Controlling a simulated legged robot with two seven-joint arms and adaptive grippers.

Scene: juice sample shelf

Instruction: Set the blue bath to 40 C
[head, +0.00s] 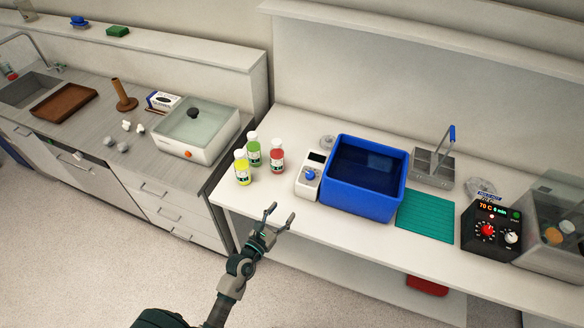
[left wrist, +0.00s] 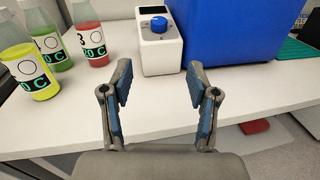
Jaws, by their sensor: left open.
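The blue bath (head: 357,200) is an open blue tub on the white bench, with dark liquid inside. Its white control unit (head: 302,187) stands against its left side, with a small dark display (head: 317,157) and a blue knob (head: 309,174). In the left wrist view the knob (left wrist: 158,24) sits on the unit's front, straight ahead beyond the fingers, and the bath (left wrist: 237,35) is to its right. No reading can be made out on the display. My left gripper (head: 280,213) is open and empty in front of the bench edge, short of the knob. My right gripper is out of view.
Three bottles with yellow (head: 242,168), green (head: 254,151) and red (head: 277,157) contents stand left of the control unit. A teal mat (head: 426,216) lies right of the bath. A black heater box (head: 490,227) reads 70 C. The bench front before the knob is clear.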

